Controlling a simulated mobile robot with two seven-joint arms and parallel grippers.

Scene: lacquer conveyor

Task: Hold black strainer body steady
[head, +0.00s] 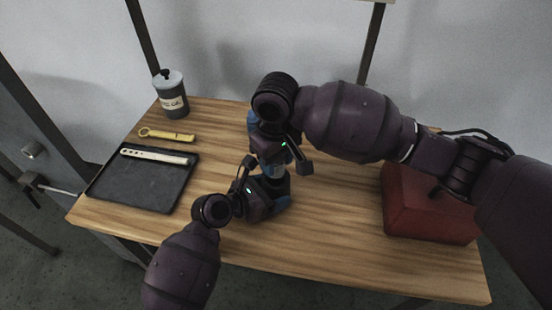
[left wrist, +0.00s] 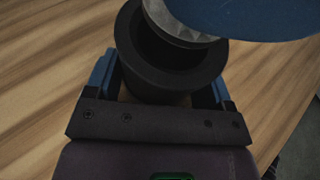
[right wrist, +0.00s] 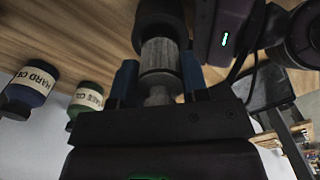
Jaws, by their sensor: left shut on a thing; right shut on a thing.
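The black strainer body (left wrist: 165,72) is a thick dark cup with an open top, between the blue fingers of my left gripper (left wrist: 160,92) in the left wrist view. My left gripper (head: 272,190) is shut on it low over the table. A silvery metal piece (right wrist: 160,57) is between the blue fingers of my right gripper (right wrist: 157,88). My right gripper (head: 271,160) is just above the left one. The metal piece's end overlaps the body's mouth in the left wrist view; how deep it sits is unclear. The grippers mostly hide both parts in the head view.
A black tray (head: 140,185) with a pale holed strip (head: 155,155) lies at left, a yellow tool (head: 165,135) behind it. A lidded jar (head: 172,100) stands at the back left, a red box (head: 425,210) at right. The wooden table (head: 330,250) is clear in front.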

